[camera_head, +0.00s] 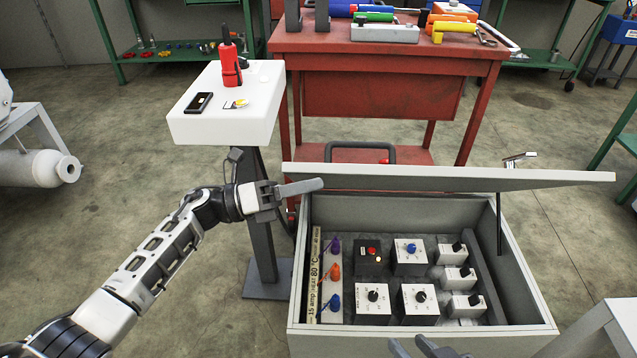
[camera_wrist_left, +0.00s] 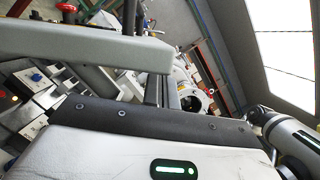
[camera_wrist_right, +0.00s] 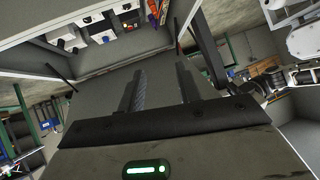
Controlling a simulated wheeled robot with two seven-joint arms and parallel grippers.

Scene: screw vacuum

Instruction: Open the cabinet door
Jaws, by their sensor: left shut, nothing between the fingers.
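The cabinet (camera_head: 530,300) is a grey box on the floor with an open top.
Inside the cabinet are several switch and knob boxes (camera_head: 410,258) and coloured plugs (camera_head: 334,271). A thin strut (camera_head: 498,225) stands at its right. A white stand (camera_head: 225,120) with a red device (camera_head: 231,65) is behind left. A red workbench (camera_head: 390,50) stands behind.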

